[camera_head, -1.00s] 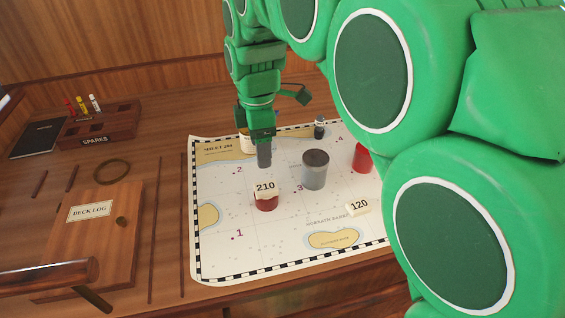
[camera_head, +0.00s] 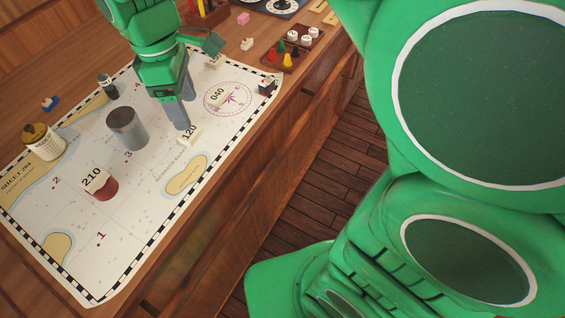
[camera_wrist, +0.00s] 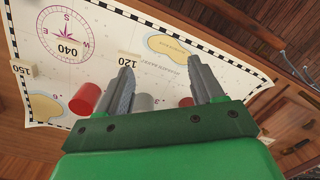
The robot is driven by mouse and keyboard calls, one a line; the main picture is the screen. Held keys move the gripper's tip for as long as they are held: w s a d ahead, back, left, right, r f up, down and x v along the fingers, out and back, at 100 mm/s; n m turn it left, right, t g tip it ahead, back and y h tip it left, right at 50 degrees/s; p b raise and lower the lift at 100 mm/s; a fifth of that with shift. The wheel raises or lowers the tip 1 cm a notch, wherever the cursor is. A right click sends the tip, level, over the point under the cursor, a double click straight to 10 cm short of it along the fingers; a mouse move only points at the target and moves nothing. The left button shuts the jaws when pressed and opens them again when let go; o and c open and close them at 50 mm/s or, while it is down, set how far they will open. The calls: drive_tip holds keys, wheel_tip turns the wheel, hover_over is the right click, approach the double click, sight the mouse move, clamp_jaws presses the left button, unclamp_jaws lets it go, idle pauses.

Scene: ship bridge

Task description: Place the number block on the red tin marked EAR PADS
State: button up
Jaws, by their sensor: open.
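Several cream number blocks are in view. The 120 block (camera_head: 189,134) lies on the chart by my gripper (camera_head: 181,118). The 210 block (camera_head: 92,179) sits on a red tin (camera_head: 102,190). The 040 block (camera_head: 217,95) lies on the compass rose. My gripper is open, fingers down. In the wrist view the 120 block (camera_wrist: 129,60) shows just beyond the left fingertip, not between the fingers (camera_wrist: 160,70). Another red tin (camera_wrist: 85,98) stands left of the fingers there; my gripper hides it in the head view. I cannot read EAR PADS on either tin.
A grey cylinder (camera_head: 128,130) stands between the 210 block and my gripper. A cream jar (camera_head: 43,143) and a small dark bottle (camera_head: 107,86) stand at the chart's far side. A 150 block (camera_wrist: 22,69) lies near the chart's edge. The near part of the chart is clear.

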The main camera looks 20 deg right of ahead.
drive_tip(key=s+d+f+m, duration=0.2)
drive_tip(key=s+d+m, duration=0.6)
drive_tip(key=d, duration=0.2)
drive_tip(key=s+d+f+m+g, duration=0.1)
drive_tip(key=s+d+f+m, duration=0.2)
drive_tip(key=s+d+m, duration=0.4)
drive_tip(key=s+d, duration=0.2)
drive_tip(key=d, duration=0.2)
drive_tip(key=shift+s+d+m, duration=0.15)
drive_tip(key=shift+s+m, duration=0.05)
drive_tip(key=shift+m, duration=0.2)
